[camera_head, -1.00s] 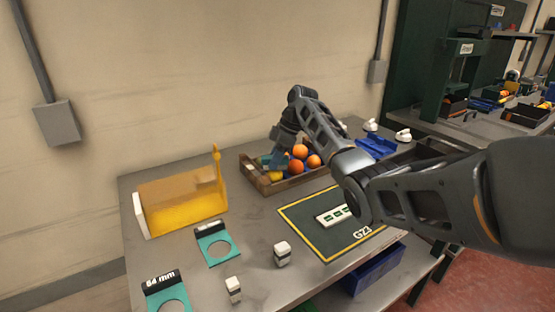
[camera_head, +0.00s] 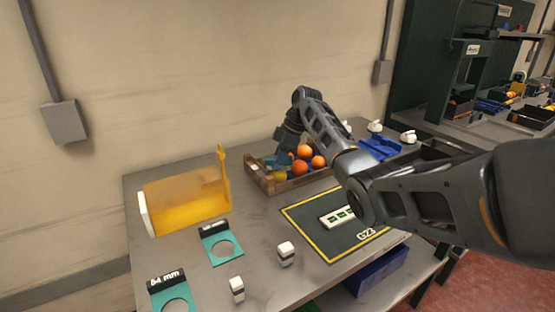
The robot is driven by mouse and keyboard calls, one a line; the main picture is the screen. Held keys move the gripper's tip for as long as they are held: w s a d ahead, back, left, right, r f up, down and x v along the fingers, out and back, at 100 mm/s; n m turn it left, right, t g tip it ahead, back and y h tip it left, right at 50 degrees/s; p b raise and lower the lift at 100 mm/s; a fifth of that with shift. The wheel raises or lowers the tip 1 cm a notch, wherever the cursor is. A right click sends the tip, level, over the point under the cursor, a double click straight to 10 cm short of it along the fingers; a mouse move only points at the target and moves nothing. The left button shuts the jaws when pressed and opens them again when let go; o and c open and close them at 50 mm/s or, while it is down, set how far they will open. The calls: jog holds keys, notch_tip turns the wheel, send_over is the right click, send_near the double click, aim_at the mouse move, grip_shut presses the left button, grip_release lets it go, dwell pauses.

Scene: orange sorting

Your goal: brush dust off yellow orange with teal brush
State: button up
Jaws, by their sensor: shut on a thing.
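The wooden crate (camera_head: 262,179) stands at the back of the table with several oranges in it. The yellow orange (camera_head: 280,175) lies in its front left part, partly covered by my gripper. My gripper (camera_head: 283,162) points down into the left part of the crate, just above and behind the yellow orange. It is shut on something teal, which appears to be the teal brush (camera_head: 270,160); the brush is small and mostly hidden. I cannot tell whether its bristles touch the orange, and dust is too small to see.
Darker oranges (camera_head: 300,168) lie right beside my gripper. Teal ring gauges (camera_head: 220,243), small white-topped blocks (camera_head: 286,254) and a dark mat (camera_head: 325,240) lie in front. A blue tray (camera_head: 380,149) is at right.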

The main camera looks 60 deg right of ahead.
jog(key=shift+r, duration=0.1)
jog(key=shift+r, duration=3.45)
jog(key=shift+w, duration=0.1)
